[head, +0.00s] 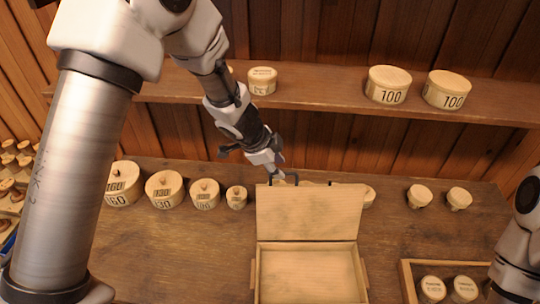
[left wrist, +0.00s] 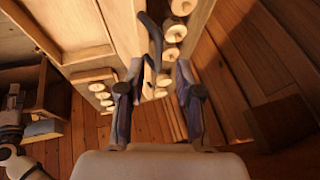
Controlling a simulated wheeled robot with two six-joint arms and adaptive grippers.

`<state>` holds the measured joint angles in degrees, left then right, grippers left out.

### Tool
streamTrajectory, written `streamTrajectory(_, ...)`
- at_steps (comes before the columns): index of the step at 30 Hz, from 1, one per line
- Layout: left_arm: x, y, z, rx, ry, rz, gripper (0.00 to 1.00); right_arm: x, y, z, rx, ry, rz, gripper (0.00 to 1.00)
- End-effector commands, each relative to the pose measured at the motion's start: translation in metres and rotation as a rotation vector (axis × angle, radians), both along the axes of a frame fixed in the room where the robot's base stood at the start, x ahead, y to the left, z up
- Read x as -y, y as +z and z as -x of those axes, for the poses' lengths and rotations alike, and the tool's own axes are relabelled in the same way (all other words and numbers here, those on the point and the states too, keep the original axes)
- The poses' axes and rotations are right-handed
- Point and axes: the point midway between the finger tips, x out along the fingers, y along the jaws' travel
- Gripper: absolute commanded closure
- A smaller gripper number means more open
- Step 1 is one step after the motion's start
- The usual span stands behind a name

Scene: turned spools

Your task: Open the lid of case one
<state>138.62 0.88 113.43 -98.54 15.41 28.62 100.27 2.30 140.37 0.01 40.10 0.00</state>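The wooden case (head: 253,278) stands on the bench at the lower middle of the head view, and its inside looks empty. Its lid (head: 310,213) is raised and stands up at the back of the case. A dark, bent handle (head: 284,178) shows at the lid's top edge; it also appears ahead of the fingers in the left wrist view (left wrist: 151,35). My left gripper (head: 268,170) is just behind the lid's top edge at its left end. Its fingers are apart in the left wrist view (left wrist: 158,90), with nothing held between them. My right gripper is out of view; only my right arm shows.
Lidded round boxes (head: 164,190) line the bench's back left, and small spools (head: 419,196) stand at the back right. A shelf (head: 320,104) with round boxes runs above. A tray (head: 408,285) with spools is at the lower right. The bench left of the case is clear.

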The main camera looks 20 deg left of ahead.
Motion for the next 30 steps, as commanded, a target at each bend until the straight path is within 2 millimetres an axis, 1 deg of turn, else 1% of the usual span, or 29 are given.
streamTrajectory(1,-0.004,0.015,0.005,0.006,0.0,0.001,0.65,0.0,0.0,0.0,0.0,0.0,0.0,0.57)
streamTrajectory(3,-0.008,0.029,0.011,0.005,0.0,0.001,0.65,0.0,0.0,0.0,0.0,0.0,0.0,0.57)
streamTrajectory(6,-0.014,0.046,0.019,0.004,0.0,0.002,0.65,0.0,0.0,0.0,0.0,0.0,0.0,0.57)
streamTrajectory(9,-0.017,0.057,0.023,0.002,0.0,0.001,0.65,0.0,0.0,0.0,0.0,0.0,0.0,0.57)
streamTrajectory(14,-0.019,0.062,0.026,0.0,0.001,0.0,0.65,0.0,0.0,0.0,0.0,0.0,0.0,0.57)
streamTrajectory(30,-0.019,0.062,0.026,0.0,0.0,-0.001,0.65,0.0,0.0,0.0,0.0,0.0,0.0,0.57)
